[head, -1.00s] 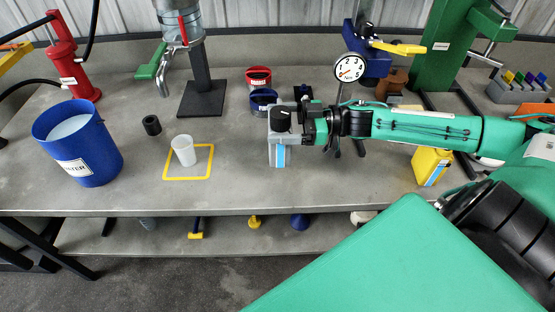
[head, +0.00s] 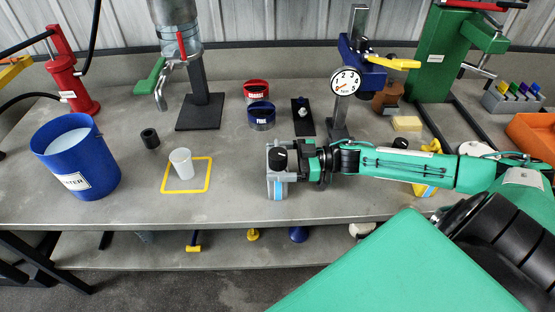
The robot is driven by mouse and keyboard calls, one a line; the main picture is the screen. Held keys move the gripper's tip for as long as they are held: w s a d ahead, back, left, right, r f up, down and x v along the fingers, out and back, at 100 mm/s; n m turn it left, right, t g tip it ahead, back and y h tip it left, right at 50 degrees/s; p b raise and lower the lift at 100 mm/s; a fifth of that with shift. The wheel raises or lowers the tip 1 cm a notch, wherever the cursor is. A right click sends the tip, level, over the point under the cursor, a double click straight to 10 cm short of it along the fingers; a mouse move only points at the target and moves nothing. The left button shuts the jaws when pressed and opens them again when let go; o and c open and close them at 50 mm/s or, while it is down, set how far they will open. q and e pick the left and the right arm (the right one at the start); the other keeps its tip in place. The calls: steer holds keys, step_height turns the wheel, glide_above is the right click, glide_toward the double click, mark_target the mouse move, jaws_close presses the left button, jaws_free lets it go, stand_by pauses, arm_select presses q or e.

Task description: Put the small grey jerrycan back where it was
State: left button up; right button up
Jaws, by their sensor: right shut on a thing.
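The small grey jerrycan (head: 277,187) is near the front edge of the bench, right of the yellow square outline. It has a black cap and a blue-and-white label. My right gripper (head: 302,161) reaches in from the right and is shut on it, at its upper part. The jerrycan looks upright; I cannot tell whether its base touches the bench. My left gripper is not in view.
A white cup (head: 181,163) stands in the yellow outline (head: 207,177). A blue water bucket (head: 75,158) is at left. Red and blue tins (head: 261,116) and a dial-gauge stand (head: 338,120) are behind. A yellow can (head: 424,190) is partly behind my right arm.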

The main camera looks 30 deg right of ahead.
steer(key=o, duration=1.6)
steer(key=shift+o, duration=0.2)
steer(key=shift+r, duration=0.1)
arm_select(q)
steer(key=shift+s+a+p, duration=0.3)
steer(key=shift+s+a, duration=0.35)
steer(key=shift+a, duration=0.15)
arm_select(e)
steer(key=v, duration=1.2)
